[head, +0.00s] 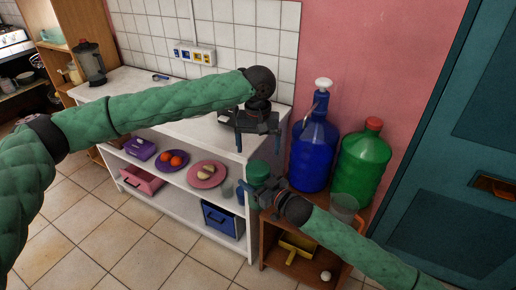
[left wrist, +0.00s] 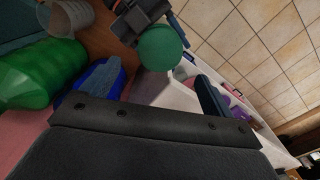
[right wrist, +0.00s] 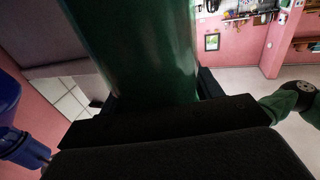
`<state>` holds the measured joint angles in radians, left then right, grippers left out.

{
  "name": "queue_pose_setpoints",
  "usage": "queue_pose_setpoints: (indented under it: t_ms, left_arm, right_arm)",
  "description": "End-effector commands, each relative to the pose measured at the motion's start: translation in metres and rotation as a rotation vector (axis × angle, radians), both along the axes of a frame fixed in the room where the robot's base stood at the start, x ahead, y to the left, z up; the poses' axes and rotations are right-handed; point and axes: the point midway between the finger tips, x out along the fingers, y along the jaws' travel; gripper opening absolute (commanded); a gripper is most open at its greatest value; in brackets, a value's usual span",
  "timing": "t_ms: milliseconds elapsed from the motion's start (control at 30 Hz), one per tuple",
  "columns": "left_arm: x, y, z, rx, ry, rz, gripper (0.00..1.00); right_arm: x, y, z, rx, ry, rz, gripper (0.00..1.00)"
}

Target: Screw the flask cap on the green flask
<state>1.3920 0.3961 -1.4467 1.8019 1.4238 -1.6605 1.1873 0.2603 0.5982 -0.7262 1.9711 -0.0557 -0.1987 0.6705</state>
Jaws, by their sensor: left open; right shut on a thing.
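The green flask (head: 258,171) is held at the front right of the white unit; a tall dark green cylinder fills the upper middle of the right wrist view (right wrist: 145,45). My right gripper (head: 262,192) is shut on it. In the left wrist view the flask shows a round, flat green top (left wrist: 160,47). I cannot tell whether this top is the flask cap, and I see no separate cap. My left gripper (head: 258,143) is open and empty, above the flask in the head view and apart from it.
A blue bottle (head: 313,155) with a pump and a green bottle (head: 362,165) with a red cap stand close on the right, on a brown stand. A grey cup (head: 344,207) is beside them. The white unit (head: 180,97) is behind, with plates and boxes on its shelf.

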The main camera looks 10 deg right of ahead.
Motion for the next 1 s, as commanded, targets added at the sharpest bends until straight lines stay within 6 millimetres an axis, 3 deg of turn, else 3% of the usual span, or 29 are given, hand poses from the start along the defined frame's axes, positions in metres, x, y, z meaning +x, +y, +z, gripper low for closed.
queue_pose_setpoints:
  t_ms: [267,700,1000]
  left_arm:
    - [0.000,0.000,-0.013,0.001,0.001,0.001,0.87]
    - [0.000,0.000,-0.069,0.000,0.000,0.000,0.87]
    - [0.000,0.000,-0.081,0.000,0.000,0.000,0.87]
  right_arm:
    - [0.000,0.000,0.000,0.000,0.000,0.000,0.01]
    - [0.000,0.000,0.000,0.000,0.000,0.000,0.01]
    - [0.000,0.000,0.000,0.000,0.000,0.000,0.01]
